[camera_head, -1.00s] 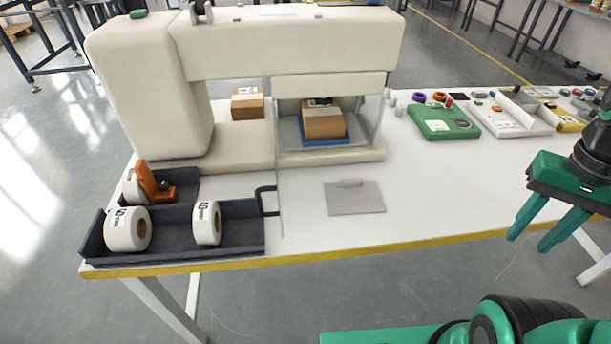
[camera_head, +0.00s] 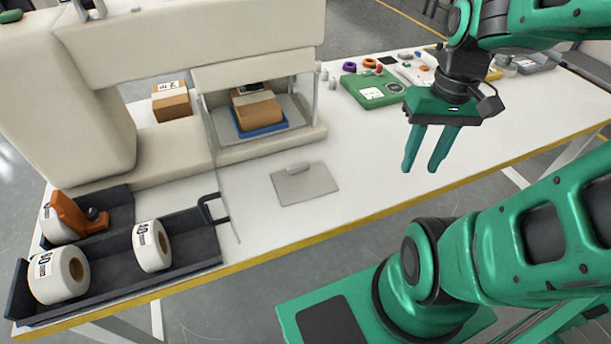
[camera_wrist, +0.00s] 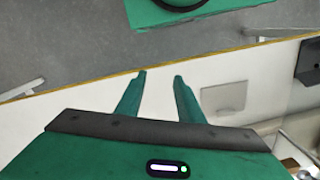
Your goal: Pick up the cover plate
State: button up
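The cover plate (camera_head: 305,185) is a thin grey square with a small raised grip along its far edge. It lies flat on the white table in front of the press machine. In the wrist view the plate (camera_wrist: 223,97) shows to the right of the fingers. My gripper (camera_head: 420,168) points down above the table, to the right of the plate and apart from it. Its two green fingers have a gap between them. They also show in the wrist view (camera_wrist: 160,76), with nothing between them.
A cream press machine (camera_head: 60,110) stands behind, with a cardboard box (camera_head: 256,109) on a blue tray inside. A dark tray (camera_head: 180,272) with white rolls (camera_head: 152,246) and an orange dispenser (camera_head: 72,215) is at left. A green board (camera_head: 375,90) lies behind. Table around the plate is clear.

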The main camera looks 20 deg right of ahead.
aim_at(300, 164)
jog(key=w+a+f+n+y, duration=0.1)
jog(key=w+f+n+y, duration=0.1)
jog(key=w+n, duration=0.3)
jog(key=w+a+f+n+y, duration=0.2)
jog(key=w+f+n+y, duration=0.1)
jog(key=w+f+n, duration=0.1)
jog(key=w+a+f+n+y, duration=0.2)
jog(key=w+f+n, duration=0.2)
jog(key=w+n, duration=0.2)
jog(key=shift+w+a+g+y, duration=0.1)
jog(key=shift+w+g+y, duration=0.05)
jog(key=shift+g+y, duration=0.2)
jog(key=w+n+y, duration=0.2)
jog(key=w+a+f+n+y, duration=0.1)
jog(key=n, duration=0.1)
jog(key=shift+w, duration=0.2)
jog(key=shift+w+r+n+t+y, duration=0.2)
jog(key=shift+w+n+t+y, duration=0.55)
jog(key=shift+n+y, duration=0.35)
jog(key=shift+w+a, duration=0.1)
jog(key=shift+a, duration=0.05)
jog(key=x, duration=1)
jog(key=shift+a, duration=0.3)
grip_shut()
